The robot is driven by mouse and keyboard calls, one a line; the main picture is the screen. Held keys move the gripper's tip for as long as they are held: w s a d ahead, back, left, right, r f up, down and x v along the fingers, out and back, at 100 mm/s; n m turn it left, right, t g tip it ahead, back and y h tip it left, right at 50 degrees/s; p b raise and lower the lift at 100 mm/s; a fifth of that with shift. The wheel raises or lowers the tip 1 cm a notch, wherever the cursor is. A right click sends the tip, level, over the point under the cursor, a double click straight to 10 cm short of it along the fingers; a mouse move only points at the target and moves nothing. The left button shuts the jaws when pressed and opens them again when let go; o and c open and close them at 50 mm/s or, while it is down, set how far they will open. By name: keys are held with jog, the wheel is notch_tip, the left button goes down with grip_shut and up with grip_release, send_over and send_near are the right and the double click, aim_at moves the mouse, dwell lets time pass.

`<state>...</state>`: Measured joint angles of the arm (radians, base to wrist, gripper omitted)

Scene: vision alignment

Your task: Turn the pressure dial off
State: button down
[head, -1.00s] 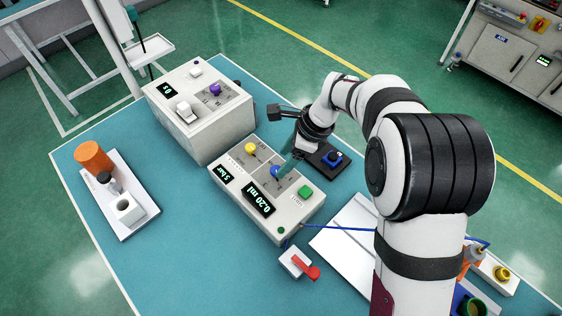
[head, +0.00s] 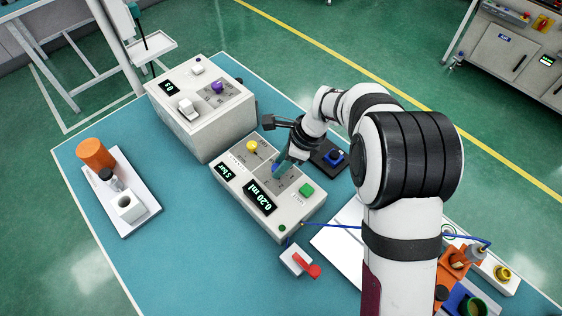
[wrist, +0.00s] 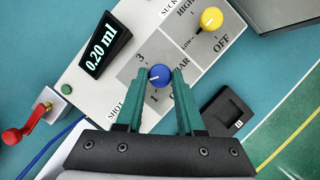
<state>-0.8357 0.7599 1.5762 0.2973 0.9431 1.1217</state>
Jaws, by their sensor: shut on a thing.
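The dispenser box (head: 240,205) stands on the bench with a blue dial (head: 275,168) and a yellow dial (head: 251,146) on its top. The blue dial (wrist: 160,75) is on the pressure panel, with 1, 3 and BAR printed around it. My gripper (wrist: 159,71) has its two green fingers on either side of the blue dial and is shut on it. In the head view my gripper (head: 278,171) partly covers this dial. The small display (head: 228,171) reads 5 bar; the larger display (head: 260,197) reads 0.20 ml. The dial's pointer direction is unclear.
A taller box with a purple knob (head: 217,87) stands behind left. A green button (head: 306,190) and a red lever (head: 312,270) are nearby.

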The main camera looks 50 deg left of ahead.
jog(key=shift+n, duration=0.3)
jog(key=n+h, duration=0.1)
jog(key=n, duration=0.1)
jog(key=n+g, duration=0.1)
jog(key=n, duration=0.2)
jog(key=shift+w+a+n+h, duration=0.2)
jog(key=shift+n+h, duration=0.1)
jog(key=shift+h, duration=0.1)
jog(key=n+h, duration=0.1)
jog(key=n, duration=0.3)
jog(key=n+h, duration=0.1)
jog(key=n, duration=0.1)
jog(key=shift+a+g+h, duration=0.25)
jog(key=shift+g+h, duration=0.05)
jog(key=n+h, duration=0.1)
jog(key=n, duration=0.4)
jog(key=shift+s+a+n+t+h, duration=0.1)
jog(key=shift+a+n+t+h, duration=0.05)
jog(key=shift+n+t+h, duration=0.25)
jog(key=n+t, duration=0.1)
jog(key=n, duration=0.2)
jog(key=n+h, duration=0.1)
jog(key=n, duration=0.1)
jog(key=shift+s+a+n+t+h, duration=0.2)
jog(key=shift+n+t+h, duration=0.1)
jog(key=shift+n+t, duration=0.1)
jog(key=c, duration=0.5)
grip_release()
